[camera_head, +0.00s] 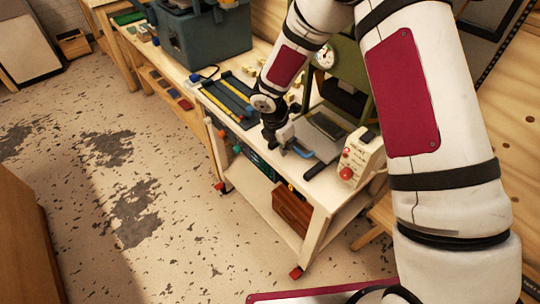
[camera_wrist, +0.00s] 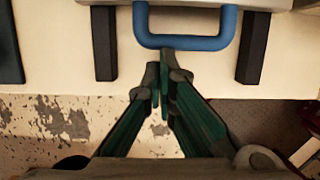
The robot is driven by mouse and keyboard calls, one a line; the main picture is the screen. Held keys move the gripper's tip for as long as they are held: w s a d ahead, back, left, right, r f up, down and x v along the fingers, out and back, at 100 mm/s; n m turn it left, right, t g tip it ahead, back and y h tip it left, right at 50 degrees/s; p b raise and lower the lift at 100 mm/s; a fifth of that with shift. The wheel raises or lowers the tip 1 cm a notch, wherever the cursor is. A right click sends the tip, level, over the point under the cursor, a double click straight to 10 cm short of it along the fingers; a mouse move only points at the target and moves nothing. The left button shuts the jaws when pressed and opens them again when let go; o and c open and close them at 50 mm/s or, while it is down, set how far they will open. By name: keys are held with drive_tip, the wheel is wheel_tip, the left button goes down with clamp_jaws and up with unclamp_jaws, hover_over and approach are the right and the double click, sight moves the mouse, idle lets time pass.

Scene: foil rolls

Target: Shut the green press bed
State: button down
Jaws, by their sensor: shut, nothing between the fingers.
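The green press (camera_head: 346,62) stands on the workbench, partly hidden behind my arm. Its bed (camera_head: 326,126), a grey plate, sticks out in front of the press frame. The bed has a blue handle at its front, seen in the wrist view (camera_wrist: 186,42). Two dark rails (camera_wrist: 104,43) flank the handle there. My gripper (camera_wrist: 163,75) is shut and empty, with its green fingers pointing at the handle. The fingertips are just in front of the handle's crossbar, near its middle. I cannot tell whether they touch it. In the head view the gripper is at the bench's front edge.
A cream control box (camera_head: 361,158) with red buttons stands right of the bed. A dark tray with coloured bars (camera_head: 228,100) lies to the left. A blue-grey toolbox (camera_head: 205,38) is further left. The floor in front of the bench is clear.

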sight(305, 136)
drive_tip(key=w+d, duration=0.1)
drive_tip(key=d, duration=0.1)
drive_tip(key=w+d+b, duration=0.1)
drive_tip(key=w+d, duration=0.1)
drive_tip(key=w+d+b, duration=0.1)
drive_tip(key=w+d, duration=0.1)
drive_tip(key=d, duration=0.1)
idle(0.3)
drive_tip(key=a, duration=0.1)
drive_tip(key=s+a+r, duration=0.1)
drive_tip(key=s+a, duration=0.1)
drive_tip(key=shift+s+a+r, duration=0.15)
drive_tip(key=shift+s+a, duration=0.1)
drive_tip(key=shift+a, duration=0.1)
drive_tip(key=v, duration=0.9)
drive_tip(key=shift+r, duration=0.25)
drive_tip(key=s+d+r+m+t, duration=0.1)
drive_tip(key=s+d+r+m, duration=0.3)
drive_tip(key=s+r+m, duration=0.4)
drive_tip(key=s+d+r+m, duration=0.4)
drive_tip(key=s+r+m, duration=0.15)
drive_tip(key=r, duration=0.35)
drive_tip(key=s+r+m+t+y, duration=0.1)
drive_tip(key=s+r+m+y, duration=0.1)
drive_tip(key=s+m, duration=1)
drive_tip(key=s+r, duration=0.1)
drive_tip(key=s, duration=0.5)
drive_tip(key=shift+d+r+t+y, duration=0.2)
drive_tip(key=shift+d+t+y, duration=0.1)
drive_tip(key=shift+t+y, duration=0.1)
